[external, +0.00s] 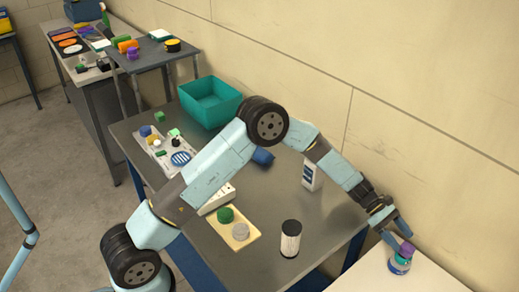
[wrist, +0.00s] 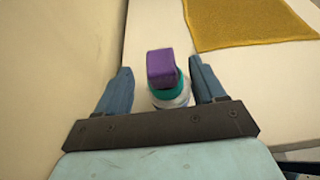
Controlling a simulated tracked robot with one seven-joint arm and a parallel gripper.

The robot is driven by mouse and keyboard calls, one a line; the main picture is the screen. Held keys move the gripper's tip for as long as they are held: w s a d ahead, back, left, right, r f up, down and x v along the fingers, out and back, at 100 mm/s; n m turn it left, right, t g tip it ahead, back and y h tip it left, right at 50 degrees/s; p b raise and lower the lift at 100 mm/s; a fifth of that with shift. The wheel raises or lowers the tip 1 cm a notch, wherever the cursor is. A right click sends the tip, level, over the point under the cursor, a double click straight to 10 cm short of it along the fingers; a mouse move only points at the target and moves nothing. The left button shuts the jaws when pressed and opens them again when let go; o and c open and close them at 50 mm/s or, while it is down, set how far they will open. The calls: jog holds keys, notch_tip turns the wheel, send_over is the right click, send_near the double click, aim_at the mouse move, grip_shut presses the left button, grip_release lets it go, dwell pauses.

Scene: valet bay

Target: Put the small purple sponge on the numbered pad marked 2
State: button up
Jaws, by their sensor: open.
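A small purple block that looks like the sponge (wrist: 161,66) sits on top of a round teal-and-white object (wrist: 170,97). In the external view the purple block (external: 407,249) and its support (external: 399,264) are on the pale counter at the lower right. My gripper (external: 397,237) is open there, pointing down. In the wrist view its blue fingers (wrist: 162,84) stand on either side of the purple block, with gaps visible. I cannot make out a pad marked 2 in either view.
A mustard cloth (wrist: 245,22) lies on the pale counter (wrist: 270,80), beside a wall. The grey table (external: 262,205) holds a teal bin (external: 210,112), a yellow tray (external: 247,241), a black-topped canister (external: 290,240) and a white bottle (external: 309,175). A higher shelf stands behind.

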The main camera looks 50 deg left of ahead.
jog(key=s+a+r+m+t+y, duration=0.1)
jog(key=s+a+r+m+y, duration=0.4)
jog(key=s+a+r, duration=0.6)
jog(key=s+a+r+m+y, duration=0.2)
jog(key=s+a+r+m, duration=0.4)
jog(key=s+a+r, duration=0.55)
jog(key=s+a+r+m+t+y, duration=0.2)
jog(key=s+a, duration=0.6)
jog(key=s, duration=0.4)
jog(key=s+a+r+m+t+y, duration=0.2)
jog(key=s+a+r+m+y, duration=0.2)
jog(key=s, duration=0.9)
jog(key=a+m, duration=0.1)
jog(key=a, duration=0.2)
jog(key=shift+s+a+t, duration=0.2)
jog(key=shift+a+t, duration=0.1)
jog(key=shift+a, duration=0.1)
